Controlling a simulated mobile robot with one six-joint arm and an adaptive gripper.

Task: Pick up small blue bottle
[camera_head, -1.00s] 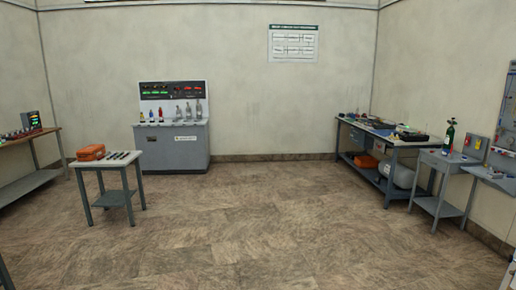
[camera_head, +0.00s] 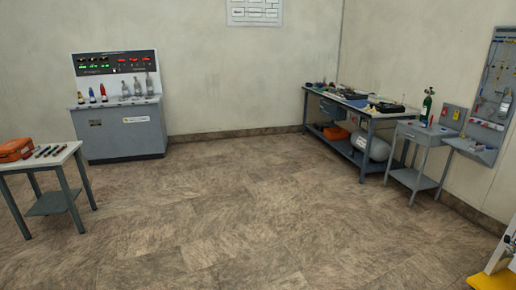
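A grey console (camera_head: 125,130) with a lit display panel stands against the back wall at the left. On its top left is a row of small coloured bottles (camera_head: 92,97). One of them appears blue, but they are too small to tell their colours surely. Larger grey bottles (camera_head: 138,87) stand to their right on the same top. My gripper is not in view.
A small table (camera_head: 50,160) with an orange case (camera_head: 14,150) and several dark rods stands at the left, nearer than the console. A workbench (camera_head: 350,103) and a small grey table (camera_head: 425,131) with a green cylinder (camera_head: 427,105) line the right wall. The middle floor is clear.

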